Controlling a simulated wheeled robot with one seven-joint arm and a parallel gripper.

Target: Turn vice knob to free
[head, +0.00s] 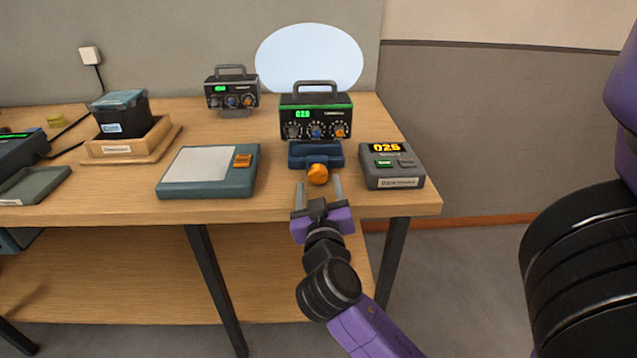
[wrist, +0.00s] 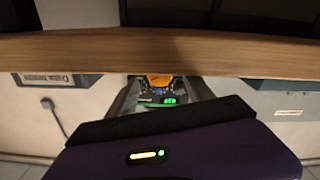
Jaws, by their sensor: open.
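The vice (head: 302,155) is a blue block at the table's front, with an orange knob (head: 318,174) facing me. A black device (head: 316,122) with a green display and several dials stands upright at the vice, its lower edge hidden behind it. My gripper (head: 319,190) is open, its two grey fingers pointing at the knob from the front. The fingertips lie on either side of the knob in the head view; I cannot tell whether they touch it. In the wrist view the orange knob (wrist: 159,79) shows small beyond the table edge, with a green display near it.
A grey box (head: 392,167) with a yellow display and buttons stands right of the vice. A flat pad (head: 208,172) with an orange label lies left. A second dial device (head: 232,91) stands behind. A wooden tray (head: 130,148) holds a dark bin.

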